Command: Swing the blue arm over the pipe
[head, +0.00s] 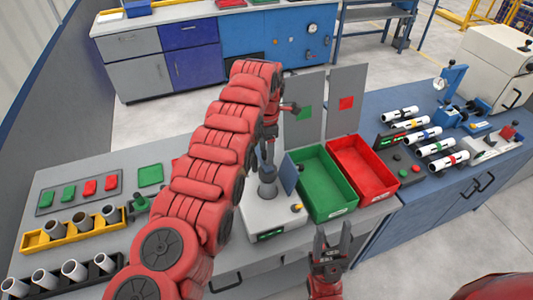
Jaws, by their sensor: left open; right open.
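A white test stand (268,219) sits on the grey bench, with a short dark grey upright piece (267,186), possibly the pipe, on its top. A blue plate-like arm (290,172) stands tilted at the stand's right side, next to the green bin. My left gripper (267,152) is above the grey piece, partly hidden by my red arm links; its fingers are small and hard to make out. My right gripper (332,238) is open and empty at the bench's front edge, fingers pointing up, right of the stand and apart from it.
A green bin (323,205) and a red bin (391,185) stand right of the stand, with upright grey panels behind. Pipes in a yellow rack (35,242) and a dark rack are at left. Labelled pipes (442,162) and a blue gauge device (452,80) are on the right bench.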

